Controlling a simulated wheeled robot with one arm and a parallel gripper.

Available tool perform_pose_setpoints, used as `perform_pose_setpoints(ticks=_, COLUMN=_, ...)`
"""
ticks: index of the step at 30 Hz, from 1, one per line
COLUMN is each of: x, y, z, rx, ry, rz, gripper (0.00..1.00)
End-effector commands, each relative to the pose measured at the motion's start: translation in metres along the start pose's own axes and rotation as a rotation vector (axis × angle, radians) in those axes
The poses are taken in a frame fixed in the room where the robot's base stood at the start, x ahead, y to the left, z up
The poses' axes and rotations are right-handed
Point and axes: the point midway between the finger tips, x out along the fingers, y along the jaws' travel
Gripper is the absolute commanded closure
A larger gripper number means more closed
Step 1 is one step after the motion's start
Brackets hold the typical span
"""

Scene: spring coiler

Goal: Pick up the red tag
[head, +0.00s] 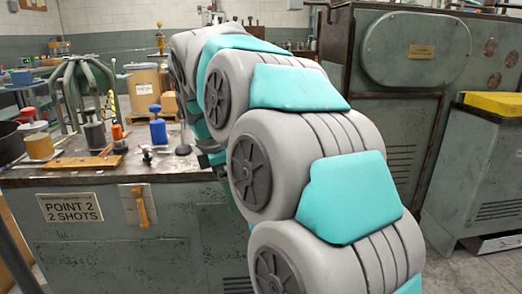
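I cannot make out a red tag for certain in the head view. The clearest red thing is a small red-topped item (29,114) at the left end of the workbench (50,178). My arm fills the middle of the view and reaches over the bench's right part. What seems to be my gripper (213,158) shows only as dark and teal pieces beside the bench edge, mostly hidden behind my arm. Its fingers cannot be made out, nor whether it holds anything.
A large grey-green machine (405,90) stands right. Bare floor shows at lower right.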

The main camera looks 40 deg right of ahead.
Motion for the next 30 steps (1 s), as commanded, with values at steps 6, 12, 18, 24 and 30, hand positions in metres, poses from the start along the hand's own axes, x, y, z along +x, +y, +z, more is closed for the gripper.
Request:
perform_pose_setpoints(ticks=6, x=-0.032, y=0.069, z=0.052, rx=-0.245, ry=-0.056, rz=0.044, gripper=0.00)
perform_pose_setpoints(ticks=12, x=-0.052, y=0.111, z=0.105, rx=-0.447, ry=-0.119, rz=0.052, gripper=0.00)
perform_pose_setpoints(ticks=18, x=-0.061, y=0.129, z=0.141, rx=-0.569, ry=-0.157, rz=0.038, gripper=0.00)
perform_pose_setpoints(ticks=24, x=-0.058, y=0.132, z=0.152, rx=-0.606, ry=-0.166, rz=0.033, gripper=0.00)
perform_pose_setpoints(ticks=30, x=-0.043, y=0.133, z=0.154, rx=-0.606, ry=-0.168, rz=0.035, gripper=0.00)
